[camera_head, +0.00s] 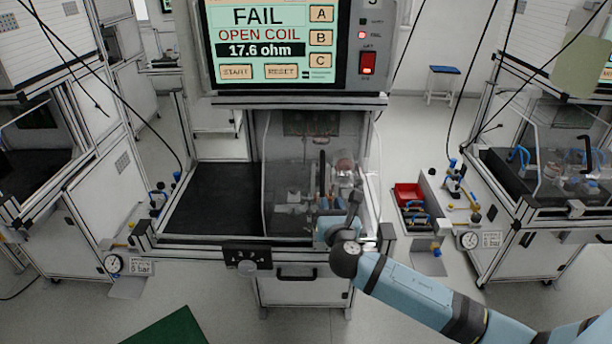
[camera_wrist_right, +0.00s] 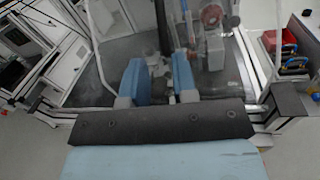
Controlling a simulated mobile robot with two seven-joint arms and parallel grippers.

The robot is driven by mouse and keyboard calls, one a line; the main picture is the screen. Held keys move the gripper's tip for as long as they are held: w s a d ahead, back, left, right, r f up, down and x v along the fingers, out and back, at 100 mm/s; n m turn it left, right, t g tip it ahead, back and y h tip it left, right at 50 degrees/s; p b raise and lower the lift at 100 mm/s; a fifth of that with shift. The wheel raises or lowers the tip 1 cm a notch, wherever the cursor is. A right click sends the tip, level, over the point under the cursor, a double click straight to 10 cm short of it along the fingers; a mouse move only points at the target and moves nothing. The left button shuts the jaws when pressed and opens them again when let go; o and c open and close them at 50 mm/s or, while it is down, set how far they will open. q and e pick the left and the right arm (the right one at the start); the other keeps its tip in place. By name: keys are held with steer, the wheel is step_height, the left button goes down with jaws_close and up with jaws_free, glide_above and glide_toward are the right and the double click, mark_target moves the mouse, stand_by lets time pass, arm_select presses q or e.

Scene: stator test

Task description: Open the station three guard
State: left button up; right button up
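The guard (camera_head: 283,165) is a clear panel in front of the right half of the middle station's bay; the left half is uncovered. Its upright black handle (camera_head: 322,172) also shows in the wrist view (camera_wrist_right: 162,28). Machine parts and a reddish coil-like part (camera_head: 345,167) show through the panel. My right gripper (camera_head: 328,208) is at the lower end of the handle. In the wrist view, its two blue fingers (camera_wrist_right: 160,66) stand apart, with the handle in line with the gap. I cannot tell whether they touch it. My left gripper is out of view.
The screen (camera_head: 265,42) above the bay reads FAIL, OPEN COIL, 17.6 ohm. A dark mat (camera_head: 212,198) fills the uncovered left half of the bay. A red bin (camera_head: 409,194) stands to the right. Similar stations flank both sides, and a blue stool (camera_head: 444,70) is behind.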

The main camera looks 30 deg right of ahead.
mark_target(323, 178)
steer(key=p+x, duration=0.1)
steer(key=x, duration=1.2)
steer(key=shift+s, duration=0.1)
jaws_close()
